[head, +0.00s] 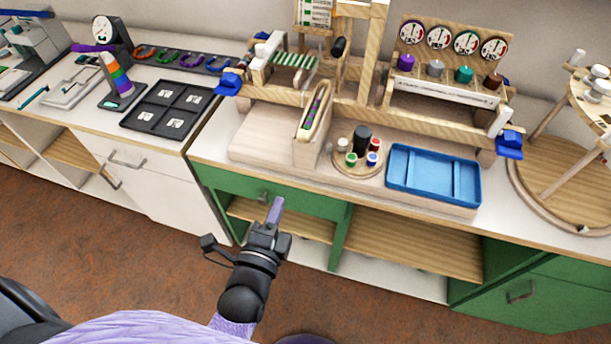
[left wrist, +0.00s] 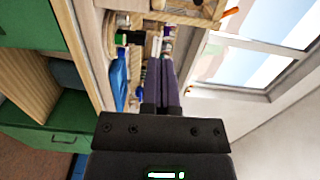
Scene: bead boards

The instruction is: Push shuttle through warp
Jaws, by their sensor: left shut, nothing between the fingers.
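A wooden boat-shaped piece (head: 327,112) with a purple and green strip inside, which looks like the shuttle, sits tilted at the front of the wooden bench unit. Green and white strands (head: 293,61), which look like the warp, are stretched on a small wooden frame behind it. My left gripper (head: 275,210) is shut and empty, its purple fingers pointing up in front of the green drawer, below and left of the shuttle and apart from it. The fingers also show in the left wrist view (left wrist: 161,82). My right gripper is not in view.
A blue tray (head: 398,180) and a round wooden stand (head: 343,166) with small jars lie right of the shuttle. Blue clamps (head: 228,84) stick out at the unit's ends. A black compartment tray (head: 150,124) lies on the left counter. The floor before the cabinets is clear.

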